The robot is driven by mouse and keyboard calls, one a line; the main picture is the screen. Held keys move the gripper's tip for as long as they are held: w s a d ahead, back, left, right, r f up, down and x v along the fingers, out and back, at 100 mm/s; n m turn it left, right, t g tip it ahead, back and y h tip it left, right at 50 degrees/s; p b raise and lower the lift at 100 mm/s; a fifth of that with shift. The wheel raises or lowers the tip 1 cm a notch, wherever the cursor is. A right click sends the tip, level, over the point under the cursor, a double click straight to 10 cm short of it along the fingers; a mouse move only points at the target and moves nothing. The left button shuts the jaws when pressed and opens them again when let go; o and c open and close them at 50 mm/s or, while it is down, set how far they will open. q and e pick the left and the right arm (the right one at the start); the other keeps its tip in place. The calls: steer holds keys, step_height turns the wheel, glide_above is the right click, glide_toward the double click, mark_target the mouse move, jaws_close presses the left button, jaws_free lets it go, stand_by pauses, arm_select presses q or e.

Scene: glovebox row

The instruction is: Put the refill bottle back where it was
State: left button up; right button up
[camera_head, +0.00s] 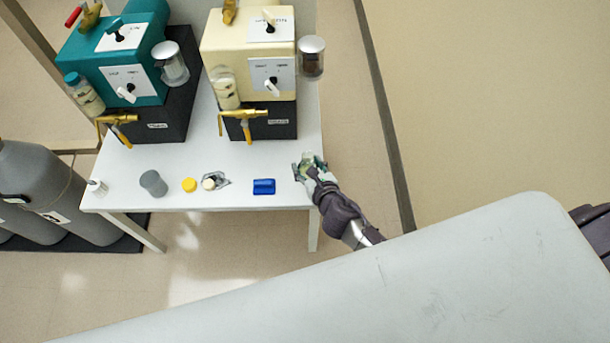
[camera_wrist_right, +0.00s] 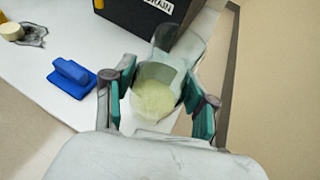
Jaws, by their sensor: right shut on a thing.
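The refill bottle, clear with pale yellow-green contents, shows in the wrist view (camera_wrist_right: 154,98) between the two teal-padded fingers of my right gripper (camera_wrist_right: 157,106). The gripper is shut on it. In the head view the same gripper (camera_head: 307,167) is at the white table's front right corner, with the bottle (camera_head: 308,158) partly hidden by the fingers. I cannot tell whether the bottle touches the tabletop. My left gripper is not in view.
On the white table (camera_head: 230,170) stand a teal machine (camera_head: 125,65) and a cream machine (camera_head: 245,45), each with a brass tap. Along the front edge are a blue block (camera_head: 264,187), a yellow cap (camera_head: 190,185) and a grey cup (camera_head: 153,183). Grey cylinders (camera_head: 50,185) stand left.

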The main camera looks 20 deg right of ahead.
mark_target(305, 175)
steer(key=shift+w+a+f, duration=0.25)
steer(key=shift+w+a, duration=0.05)
steer(key=shift+a+f, duration=0.1)
steer(key=shift+f, duration=0.15)
steer(key=shift+f+b, duration=1.15)
steer(key=shift+f, duration=0.65)
steer(key=shift+f, duration=0.15)
steer(key=o, duration=1.3)
